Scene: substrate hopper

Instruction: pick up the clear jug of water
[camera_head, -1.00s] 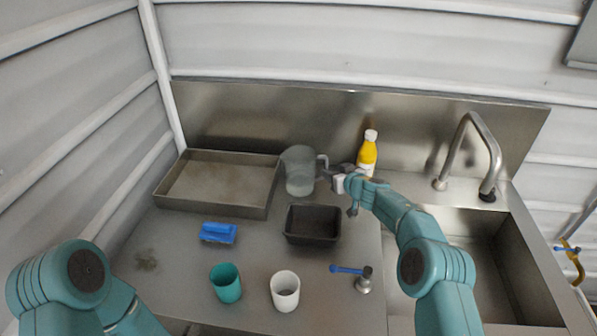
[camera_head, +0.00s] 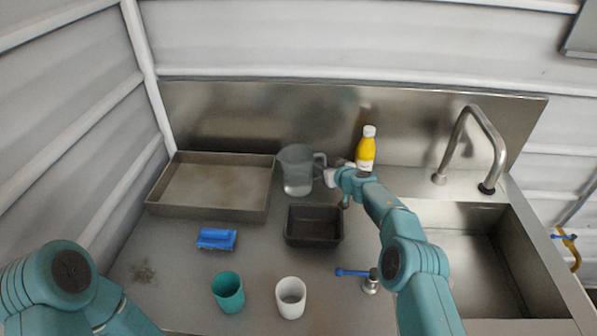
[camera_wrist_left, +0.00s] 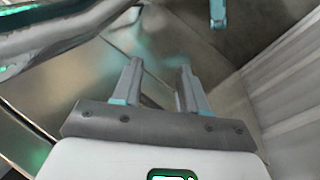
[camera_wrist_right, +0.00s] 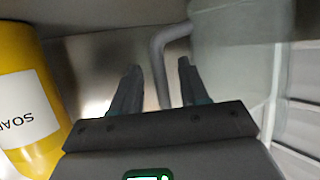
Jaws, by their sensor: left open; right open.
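The clear jug (camera_head: 297,172) with water in its lower part stands upright on the steel counter, right of the large tray, with its handle toward the right. My right gripper (camera_head: 324,174) is at the handle side of the jug. In the right wrist view the open fingers (camera_wrist_right: 158,75) point at the grey handle (camera_wrist_right: 160,55), which shows between them; the jug body (camera_wrist_right: 235,60) is on the right. I cannot tell if the fingers touch the handle. In the left wrist view my left gripper (camera_wrist_left: 158,75) is open and empty, away from the jug.
A yellow soap bottle (camera_head: 366,152) stands close behind the right gripper. A steel tray (camera_head: 212,212), a black bin (camera_head: 313,238), a blue brush (camera_head: 216,239), a teal cup (camera_head: 228,291) and a white cup (camera_head: 291,297) are on the counter. The sink (camera_head: 470,285) is right.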

